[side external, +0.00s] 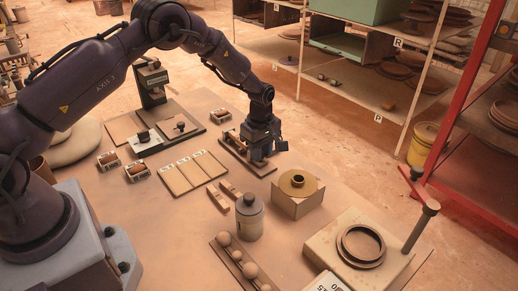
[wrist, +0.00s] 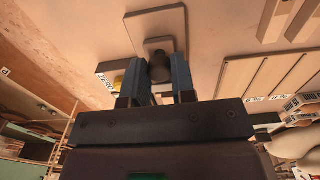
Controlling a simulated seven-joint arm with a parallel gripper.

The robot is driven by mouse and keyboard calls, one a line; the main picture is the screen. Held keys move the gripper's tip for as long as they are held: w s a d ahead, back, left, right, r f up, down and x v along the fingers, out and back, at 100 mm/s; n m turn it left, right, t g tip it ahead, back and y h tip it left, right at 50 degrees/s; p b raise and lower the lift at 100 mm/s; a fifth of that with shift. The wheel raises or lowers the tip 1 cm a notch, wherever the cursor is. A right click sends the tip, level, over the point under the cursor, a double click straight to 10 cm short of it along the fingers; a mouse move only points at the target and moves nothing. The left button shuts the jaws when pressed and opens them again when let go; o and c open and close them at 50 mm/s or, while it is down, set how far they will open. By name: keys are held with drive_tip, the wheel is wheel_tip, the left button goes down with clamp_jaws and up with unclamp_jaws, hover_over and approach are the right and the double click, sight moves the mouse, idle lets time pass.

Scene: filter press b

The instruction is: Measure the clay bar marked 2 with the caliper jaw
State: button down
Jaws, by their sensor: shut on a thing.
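My gripper (side external: 258,155) is low over a brown wooden base (side external: 238,158) at the middle of the table. In the wrist view my gripper's fingers (wrist: 158,72) are shut on a dark rounded knob (wrist: 160,66). The knob stands on a small pale block above a pale square plate (wrist: 150,22). A dark block with a ZERO label (wrist: 105,83) and a yellow part is beside the left finger; it looks like part of the caliper.
A lined board (side external: 193,172) lies left of my gripper. Small trays (side external: 137,171) hold reddish pieces.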

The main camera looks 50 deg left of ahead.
drive_tip(key=c, duration=0.9)
unclamp_jaws()
drive_tip(key=shift+d, duration=0.2)
wheel_tip(320, 180, up, 13)
drive_tip(key=s+d+r+m+t, duration=0.1)
drive_tip(key=s+r+m+t, duration=0.1)
drive_tip(key=s+r+m, duration=0.4)
drive_tip(key=s+d+r+m+t, duration=0.1)
drive_tip(key=s+r+m, duration=0.5)
drive_tip(key=s, duration=0.8)
drive_tip(key=s+d+r+m+t, duration=0.2)
drive_tip(key=s+r+m, duration=0.4)
drive_tip(key=s, duration=0.4)
drive_tip(key=shift+d+r+t, duration=0.2)
drive_tip(key=shift+d+t, duration=0.1)
drive_tip(key=shift+d, duration=0.05)
